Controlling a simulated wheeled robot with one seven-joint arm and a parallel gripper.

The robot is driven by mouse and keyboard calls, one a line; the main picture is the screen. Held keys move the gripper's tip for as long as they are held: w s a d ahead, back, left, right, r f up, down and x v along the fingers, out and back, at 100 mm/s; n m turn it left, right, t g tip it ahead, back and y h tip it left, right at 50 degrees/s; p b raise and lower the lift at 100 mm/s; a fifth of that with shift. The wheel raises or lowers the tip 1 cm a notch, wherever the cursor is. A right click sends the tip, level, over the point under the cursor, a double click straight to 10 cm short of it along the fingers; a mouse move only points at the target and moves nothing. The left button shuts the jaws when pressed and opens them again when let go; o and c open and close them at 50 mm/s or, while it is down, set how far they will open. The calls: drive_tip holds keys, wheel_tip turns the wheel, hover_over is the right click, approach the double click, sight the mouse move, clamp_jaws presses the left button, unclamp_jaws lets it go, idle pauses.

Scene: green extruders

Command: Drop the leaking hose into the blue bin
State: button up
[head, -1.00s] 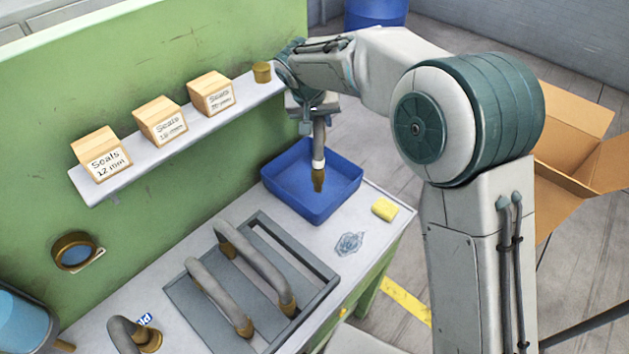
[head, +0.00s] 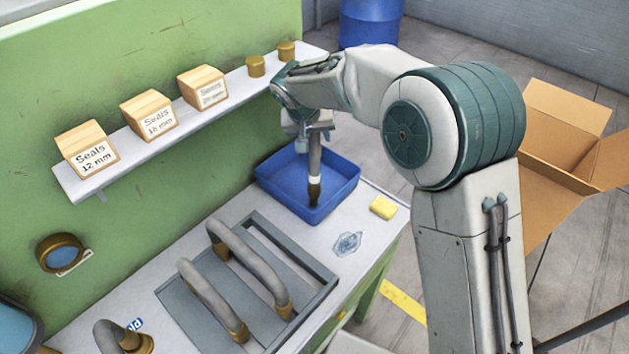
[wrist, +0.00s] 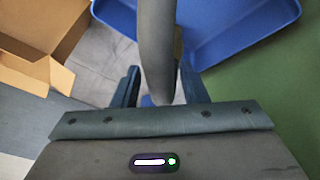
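My gripper (head: 312,130) is shut on a grey hose (head: 315,160) with a white band and a dark brassy lower end. The hose hangs nearly upright over the blue bin (head: 283,168), a shallow tray at the far end of the bench. Its lower end overlaps the bin's near wall in the head view; I cannot tell whether it touches the bin. In the wrist view the hose (wrist: 156,50) runs between my two fingers (wrist: 158,88), with the blue bin (wrist: 235,45) beyond. I see no liquid on the hose.
Two bent grey hoses (head: 250,262) lie on a grey rack; another stands at the near left. A yellow sponge (head: 384,207) and a wet-looking patch (head: 347,243) are near the bin. Seal boxes (head: 148,115) line the shelf. An open cardboard box (head: 560,140) is at right.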

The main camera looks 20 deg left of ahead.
drive_tip(key=shift+o, duration=0.3)
drive_tip(key=b+v, duration=0.2)
drive_tip(key=v, duration=0.3)
drive_tip(key=shift+s+a+r, duration=0.1)
drive_tip(key=shift+s, duration=0.05)
drive_tip(key=s+b, duration=0.3)
drive_tip(key=s, duration=0.8)
drive_tip(key=shift+s+b, duration=0.35)
drive_tip(key=shift+s, duration=0.05)
drive_tip(key=shift+w, duration=0.1)
